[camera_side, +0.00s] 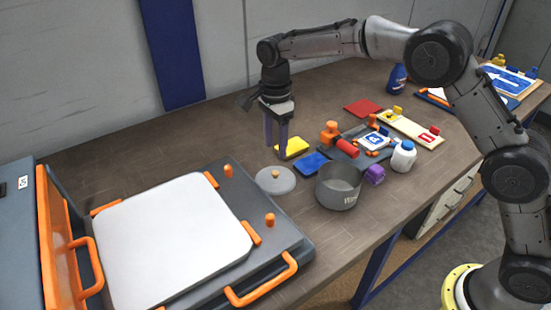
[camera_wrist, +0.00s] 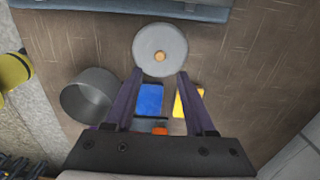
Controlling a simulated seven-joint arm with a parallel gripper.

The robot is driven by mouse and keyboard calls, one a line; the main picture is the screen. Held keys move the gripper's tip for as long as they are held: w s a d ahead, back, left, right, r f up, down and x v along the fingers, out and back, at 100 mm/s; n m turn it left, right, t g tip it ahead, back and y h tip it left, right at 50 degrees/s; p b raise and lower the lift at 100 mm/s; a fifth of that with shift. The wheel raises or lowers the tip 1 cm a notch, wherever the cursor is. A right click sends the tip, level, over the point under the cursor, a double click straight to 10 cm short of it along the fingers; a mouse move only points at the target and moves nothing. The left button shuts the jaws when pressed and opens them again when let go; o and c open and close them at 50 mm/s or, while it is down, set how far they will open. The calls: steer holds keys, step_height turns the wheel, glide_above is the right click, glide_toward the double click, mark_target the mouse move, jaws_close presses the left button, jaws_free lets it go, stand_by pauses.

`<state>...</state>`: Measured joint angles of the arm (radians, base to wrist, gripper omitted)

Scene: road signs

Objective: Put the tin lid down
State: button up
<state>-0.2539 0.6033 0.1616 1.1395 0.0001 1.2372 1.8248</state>
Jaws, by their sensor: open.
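The tin lid (camera_side: 275,180) is a grey disc with a small orange knob. It lies flat on the table, between the grey press and the pot. It also shows in the wrist view (camera_wrist: 160,48), just ahead of the fingertips. My gripper (camera_side: 276,152) is open and empty, with its two dark purple fingers pointing down above the table behind the lid. In the wrist view its fingertips (camera_wrist: 160,74) are spread apart near the lid's edge; I cannot tell whether they touch it. The grey pot (camera_side: 339,186) stands uncovered to the right of the lid.
A blue pad (camera_side: 311,163) and a yellow block (camera_side: 292,147) lie close to my gripper. A purple piece (camera_side: 374,175), a white bottle (camera_side: 403,157) and a dark tool tray (camera_side: 349,153) stand to the right. The large press (camera_side: 285,235) fills the left front.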

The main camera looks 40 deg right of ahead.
steer(key=shift+r, duration=2)
steer(key=shift+r, duration=0.1)
steer(key=s+d+r+n+t, duration=0.1)
steer(key=s+d+r+n, duration=0.35)
steer(key=s, duration=0.35)
steer(key=s+d+r+n+t, duration=0.2)
steer(key=s+d+r+n, duration=0.2)
steer(key=s+r, duration=0.3)
steer(key=s+d+f+n+t, duration=0.1)
steer(key=s+f+n, duration=0.1)
steer(key=s, duration=0.5)
steer(key=s+d+f+n, duration=0.2)
steer(key=s+n, duration=0.2)
steer(key=s, duration=0.2)
steer(key=s+d+f+n+t, duration=0.1)
steer(key=s+d+f+n, duration=0.1)
steer(key=s, duration=0.5)
steer(key=shift+s+f+n+t, duration=0.15)
steer(key=shift+s+n+t, duration=0.15)
steer(key=shift+n, duration=0.45)
